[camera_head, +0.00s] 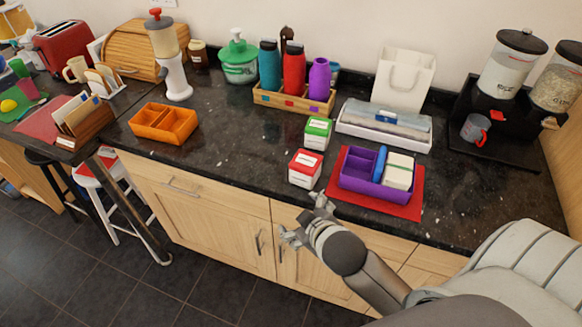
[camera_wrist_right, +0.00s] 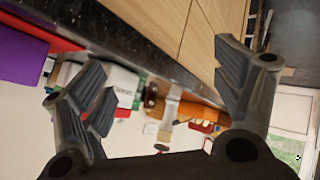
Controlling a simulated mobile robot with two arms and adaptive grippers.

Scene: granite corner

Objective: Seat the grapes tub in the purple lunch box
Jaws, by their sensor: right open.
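The purple lunch box (camera_head: 372,193) lies on a red mat (camera_head: 415,212) at the counter's front right. A pale tub (camera_head: 399,172) with a white side sits in its right part, a blue upright piece (camera_head: 380,163) beside it; its left part looks empty. Two small lidded tubs stand left of it: a red one (camera_head: 304,168) and a green one (camera_head: 318,133). Their labels are too small to read, so I cannot tell which holds grapes. My right gripper (camera_head: 304,221) is open and empty at the counter's front edge, below the red tub. My left gripper is not in view.
An orange divided box (camera_head: 163,124) stands at left. A wooden crate with bottles (camera_head: 293,103), a white tray (camera_head: 384,127) and a white bag (camera_head: 404,78) line the back. Dispensers (camera_head: 507,65) stand at right. The counter between orange box and red tub is clear.

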